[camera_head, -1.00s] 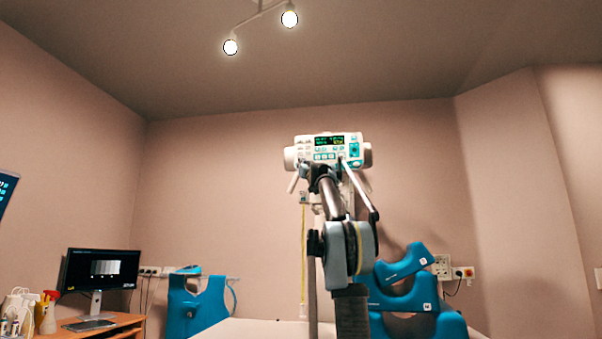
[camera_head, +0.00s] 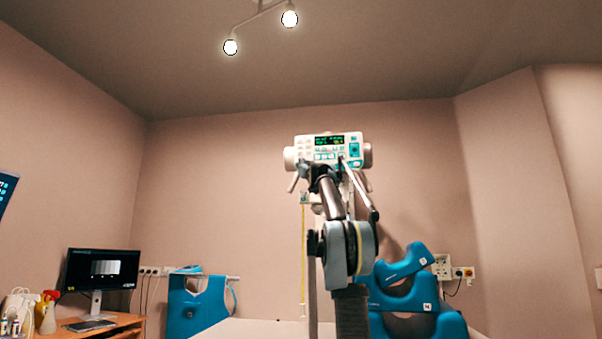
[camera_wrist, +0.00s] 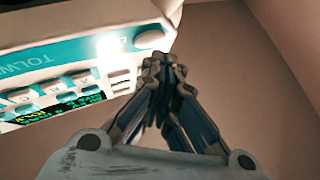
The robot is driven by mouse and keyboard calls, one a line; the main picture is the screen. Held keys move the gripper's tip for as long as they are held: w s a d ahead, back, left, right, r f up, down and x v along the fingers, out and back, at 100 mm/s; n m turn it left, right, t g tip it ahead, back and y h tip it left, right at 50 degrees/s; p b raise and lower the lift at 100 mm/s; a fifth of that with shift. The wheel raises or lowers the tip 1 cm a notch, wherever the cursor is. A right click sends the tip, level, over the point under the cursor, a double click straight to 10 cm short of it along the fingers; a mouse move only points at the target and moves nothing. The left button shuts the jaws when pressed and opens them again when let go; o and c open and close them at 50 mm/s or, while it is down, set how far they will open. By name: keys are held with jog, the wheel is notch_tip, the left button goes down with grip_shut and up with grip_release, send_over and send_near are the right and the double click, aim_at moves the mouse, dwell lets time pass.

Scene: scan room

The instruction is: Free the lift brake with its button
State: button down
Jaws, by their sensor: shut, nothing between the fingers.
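The white control head (camera_head: 302,151) of the unit stands ahead of me, with a teal-marked panel, several keys and a small dark display (camera_head: 329,141). It also fills the upper left of the wrist view (camera_wrist: 85,12), upside down. There I see a row of keys (camera_wrist: 52,88), a bright glowing spot (camera_wrist: 110,46) and a pale oval button (camera_wrist: 150,39) near the panel's corner. My gripper (camera_wrist: 166,62) is shut and empty, its tips close to this corner, just below the oval button. I cannot tell whether they touch. In the head view my arm hides part of the unit.
A desk with a monitor (camera_head: 101,269) is at far left. Open air surrounds the control head.

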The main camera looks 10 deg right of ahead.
jog(key=shift+w+d+r, duration=0.1)
jog(key=shift+w+d, duration=0.2)
jog(key=shift+w, duration=0.4)
dwell(1.0)
jog(key=shift+s, duration=0.1)
jog(key=shift+s+a, duration=0.3)
jog(key=shift+s, duration=0.35)
jog(key=shift+s+a, duration=0.25)
jog(key=shift+s, duration=0.55)
jog(key=shift+s+a, duration=0.25)
jog(key=shift+s, duration=0.55)
jog(key=shift+s+a, duration=0.25)
jog(key=shift+s, duration=0.55)
